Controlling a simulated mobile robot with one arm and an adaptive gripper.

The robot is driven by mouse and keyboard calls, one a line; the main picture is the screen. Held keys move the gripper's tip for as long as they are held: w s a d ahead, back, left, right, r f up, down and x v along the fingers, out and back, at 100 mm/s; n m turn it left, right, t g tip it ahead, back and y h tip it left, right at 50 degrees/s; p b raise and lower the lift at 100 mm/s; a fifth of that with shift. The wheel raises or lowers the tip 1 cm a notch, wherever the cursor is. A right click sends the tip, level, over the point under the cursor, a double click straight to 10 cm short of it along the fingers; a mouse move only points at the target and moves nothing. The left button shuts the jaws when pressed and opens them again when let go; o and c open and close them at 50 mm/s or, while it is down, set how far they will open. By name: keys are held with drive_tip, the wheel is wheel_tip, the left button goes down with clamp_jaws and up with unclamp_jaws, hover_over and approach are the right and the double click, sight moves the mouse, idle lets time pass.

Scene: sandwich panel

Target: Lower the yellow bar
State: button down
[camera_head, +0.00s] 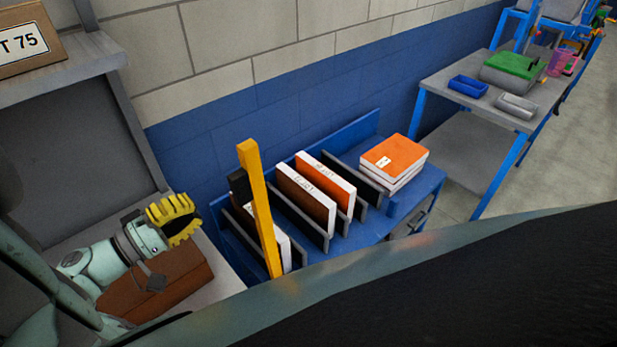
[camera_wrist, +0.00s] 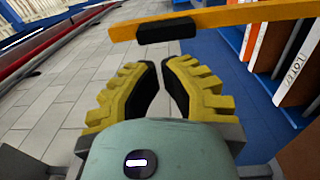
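The yellow bar (camera_head: 262,215) stands nearly upright at the left end of the blue book rack in the head view, tilted slightly. A black block (camera_head: 239,186) sits at its left side near the top. In the wrist view the bar (camera_wrist: 225,17) crosses the top, with the black block (camera_wrist: 166,31) on it just ahead of my fingertips. My gripper (camera_head: 178,218) has yellow ribbed fingers and is left of the bar, apart from it. In the wrist view my gripper (camera_wrist: 160,66) is empty, with a narrow gap between the fingers. The bar's lower end is partly hidden.
The blue rack (camera_head: 365,236) holds upright orange and white books (camera_head: 325,182) between grey dividers. Orange books (camera_head: 395,157) lie stacked at its right. A brown box (camera_head: 165,285) is below my gripper. A grey table (camera_head: 470,85) with trays stands at the upper right.

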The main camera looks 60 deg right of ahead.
drive_tip(key=p+x, duration=0.3)
drive_tip(key=x, duration=0.4)
drive_tip(key=shift+d+r, duration=0.1)
